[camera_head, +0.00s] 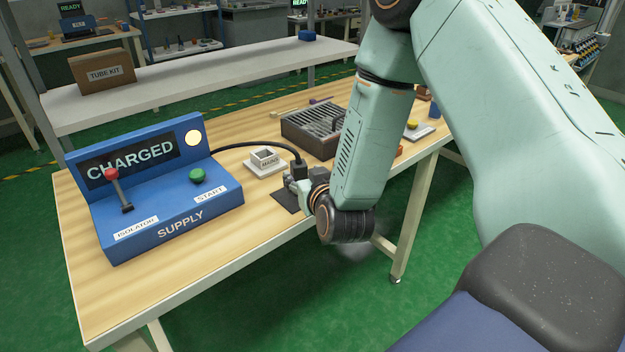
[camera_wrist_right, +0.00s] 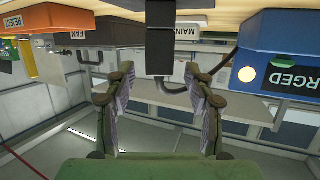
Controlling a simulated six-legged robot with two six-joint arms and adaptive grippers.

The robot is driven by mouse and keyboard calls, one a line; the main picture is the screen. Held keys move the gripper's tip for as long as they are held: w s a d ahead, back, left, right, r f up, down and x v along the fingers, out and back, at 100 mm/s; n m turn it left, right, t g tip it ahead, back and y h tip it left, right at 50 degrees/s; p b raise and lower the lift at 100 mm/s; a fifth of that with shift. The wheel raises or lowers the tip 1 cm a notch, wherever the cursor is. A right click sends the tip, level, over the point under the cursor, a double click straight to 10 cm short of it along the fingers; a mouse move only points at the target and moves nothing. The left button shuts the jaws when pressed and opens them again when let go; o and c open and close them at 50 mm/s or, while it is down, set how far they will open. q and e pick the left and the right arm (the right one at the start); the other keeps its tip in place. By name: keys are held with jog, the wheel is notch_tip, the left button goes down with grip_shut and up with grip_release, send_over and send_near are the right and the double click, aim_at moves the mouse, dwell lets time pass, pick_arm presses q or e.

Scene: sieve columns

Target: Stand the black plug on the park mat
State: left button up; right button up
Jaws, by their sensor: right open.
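The black plug (camera_head: 298,168) is upright over the dark park mat (camera_head: 284,201), with its cable leaving near the top. My right gripper (camera_head: 295,184) is beside it, hiding its lower part in the head view. In the right wrist view, which is upside down, the black plug (camera_wrist_right: 160,42) is upright, in line with the gap between the spread fingers of my right gripper (camera_wrist_right: 158,85). The fingers are open, with clear space on both sides of the plug. Whether its base touches the mat is hidden. My left gripper is not in view.
The blue supply box (camera_head: 180,215) reads CHARGED and has a red-handled lever and a green button. A white mains socket block (camera_head: 264,163) is left of the plug. A dark slatted box (camera_head: 310,130) stands behind. The front left of the wooden table is clear.

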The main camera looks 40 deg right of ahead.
jog(key=v, duration=0.7)
jog(key=s+a+f+n+g+y, duration=0.1)
jog(key=s+a+f+g+y, duration=0.15)
jog(key=s+f, duration=0.35)
jog(key=s+a+f+n+g+y, duration=0.1)
jog(key=s+a+f+g, duration=0.2)
jog(key=f, duration=0.6)
jog(key=s+a+f+g, duration=0.1)
jog(key=s+f+g, duration=0.1)
jog(key=s, duration=0.4)
jog(key=s+a+f+g+y, duration=0.1)
jog(key=s+f+g, duration=0.2)
jog(key=s, duration=0.4)
jog(key=s+a+f+n+g, duration=0.1)
jog(key=s+a+f+g, duration=0.1)
jog(key=s, duration=0.5)
jog(key=shift+f+g+p, duration=0.35)
jog(key=shift+f+g, duration=0.4)
jog(key=shift+f, duration=0.25)
jog(key=c, duration=0.3)
jog(key=shift+s, duration=0.1)
jog(key=shift+c, duration=0.2)
jog(key=shift+d, duration=0.1)
